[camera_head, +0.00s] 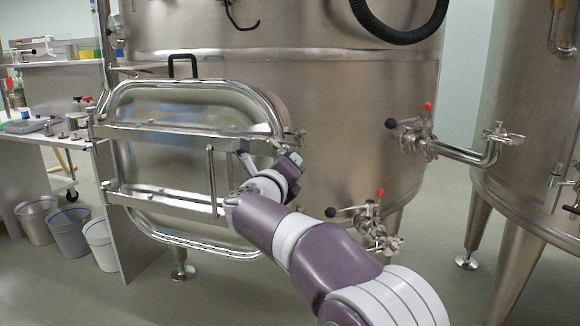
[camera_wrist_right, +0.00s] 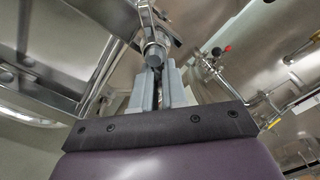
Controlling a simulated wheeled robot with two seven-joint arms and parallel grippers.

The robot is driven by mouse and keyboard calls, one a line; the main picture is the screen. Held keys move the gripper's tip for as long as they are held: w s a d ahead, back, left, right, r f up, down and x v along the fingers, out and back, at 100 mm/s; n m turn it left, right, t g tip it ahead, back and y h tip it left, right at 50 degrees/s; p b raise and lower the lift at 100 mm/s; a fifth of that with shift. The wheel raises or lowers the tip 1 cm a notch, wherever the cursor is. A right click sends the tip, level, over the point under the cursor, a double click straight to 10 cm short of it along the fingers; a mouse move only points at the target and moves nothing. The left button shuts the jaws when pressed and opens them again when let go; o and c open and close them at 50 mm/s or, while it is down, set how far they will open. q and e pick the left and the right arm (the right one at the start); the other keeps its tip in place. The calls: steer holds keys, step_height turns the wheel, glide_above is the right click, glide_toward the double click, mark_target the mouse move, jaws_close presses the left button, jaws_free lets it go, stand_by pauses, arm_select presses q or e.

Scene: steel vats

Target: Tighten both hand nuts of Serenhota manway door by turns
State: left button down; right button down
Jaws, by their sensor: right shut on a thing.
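The manway door (camera_head: 160,153) is a rounded steel door on the front of the large vat, with an upper crossbar (camera_head: 180,134) and a lower crossbar (camera_head: 170,201). It appears to lie against its frame. My right gripper (camera_head: 284,161) is at the right end of the upper crossbar. In the wrist view the right gripper (camera_wrist_right: 156,82) is shut on a grey hand nut (camera_wrist_right: 155,54). The nut is mostly hidden by the gripper in the head view. The right end of the lower crossbar is behind my right arm, and I cannot make out a nut there. My left gripper is not visible.
Valves with red and black knobs (camera_head: 418,135) stick out of the vat to the right, with another valve (camera_head: 368,222) lower down. A second vat (camera_head: 520,130) stands at the right. A bench (camera_head: 50,130) and several buckets (camera_head: 70,232) are at the left.

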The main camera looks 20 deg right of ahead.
steer(key=c, duration=1.2)
jaws_free()
steer(key=shift+o, duration=0.2)
steer(key=p+v, duration=0.1)
steer(key=v, duration=1.1)
steer(key=shift+s+a, duration=0.2)
steer(key=shift+s, duration=0.05)
